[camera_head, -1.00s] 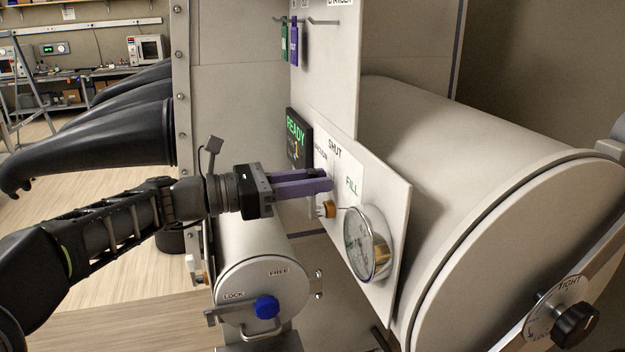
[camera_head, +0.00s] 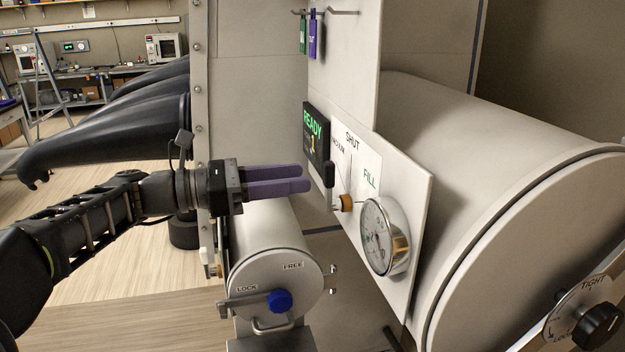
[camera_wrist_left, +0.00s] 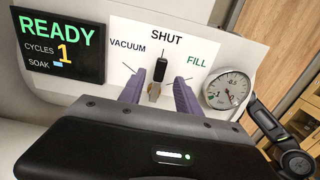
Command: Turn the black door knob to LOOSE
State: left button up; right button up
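The black door knob (camera_head: 599,326) is at the bottom right of the head view, on a round plate (camera_head: 566,306) by the big chamber's door. The plate reads TIGHT at its top and a partly hidden word starting "LOO" at its lower left. I cannot tell where the knob points. My left gripper (camera_head: 305,179) is far to the left of it, open and empty, in front of the valve panel. In the left wrist view its purple fingers (camera_wrist_left: 158,80) stand apart, with the black valve handle (camera_wrist_left: 160,69) seen between them, upright under SHUT.
The pressure gauge (camera_head: 385,237) sticks out of the panel right of my left gripper. The READY display (camera_head: 316,135) is behind the fingertips. A small chamber with a blue knob (camera_head: 280,301) is below. The big white chamber (camera_head: 490,170) fills the right.

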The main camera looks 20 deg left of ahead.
aim_at(595, 326)
jog(key=k, duration=1)
